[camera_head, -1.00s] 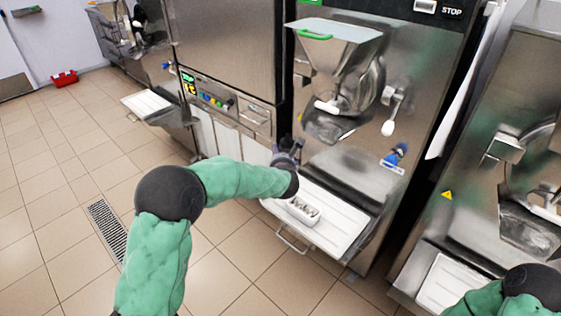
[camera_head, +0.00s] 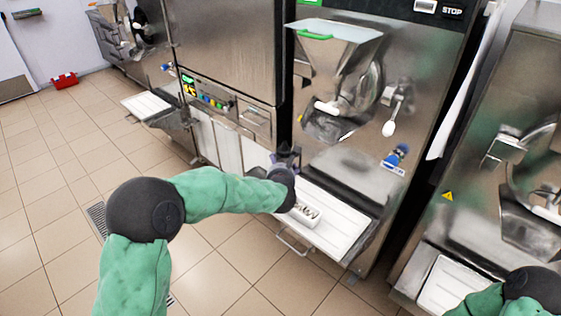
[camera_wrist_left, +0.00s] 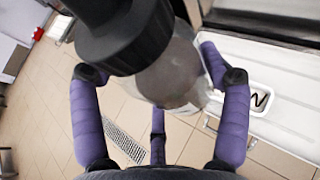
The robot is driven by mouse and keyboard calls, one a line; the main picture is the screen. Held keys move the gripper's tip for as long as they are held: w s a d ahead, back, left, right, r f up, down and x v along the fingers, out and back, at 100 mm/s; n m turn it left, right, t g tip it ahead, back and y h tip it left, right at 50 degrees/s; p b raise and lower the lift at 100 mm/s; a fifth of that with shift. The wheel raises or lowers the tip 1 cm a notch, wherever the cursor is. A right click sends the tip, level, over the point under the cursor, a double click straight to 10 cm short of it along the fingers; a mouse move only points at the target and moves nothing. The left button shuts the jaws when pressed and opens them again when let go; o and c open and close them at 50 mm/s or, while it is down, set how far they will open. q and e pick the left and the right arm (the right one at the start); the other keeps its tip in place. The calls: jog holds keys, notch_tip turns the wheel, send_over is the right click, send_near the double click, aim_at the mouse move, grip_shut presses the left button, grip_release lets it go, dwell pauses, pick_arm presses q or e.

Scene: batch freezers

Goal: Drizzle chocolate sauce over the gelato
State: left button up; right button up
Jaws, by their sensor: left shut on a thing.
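My left gripper (camera_head: 286,158) has purple fingers and is shut on a bottle (camera_wrist_left: 170,75), clear-bodied with a black cap, which fills the top middle of the left wrist view. In the head view the bottle is mostly hidden by my wrist and fingers. The gelato container (camera_head: 308,213), a small white tub, sits on the white drip tray below and right of the gripper; my wrist covers its left end. It also shows at the right of the left wrist view (camera_wrist_left: 262,101), with dark lines on its pale contents. My right gripper is out of view.
The white tray (camera_head: 345,228) juts from the steel batch freezer (camera_head: 420,110), with a wire handle (camera_head: 292,243) below its front edge. Another freezer (camera_head: 500,170) stands at the right. The tiled floor is clear at the left, apart from a distant red box (camera_head: 65,79).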

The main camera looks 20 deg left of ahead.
pick_arm(q)
jog(key=s+d, duration=0.4)
jog(key=s, duration=0.5)
jog(key=shift+s, duration=0.2)
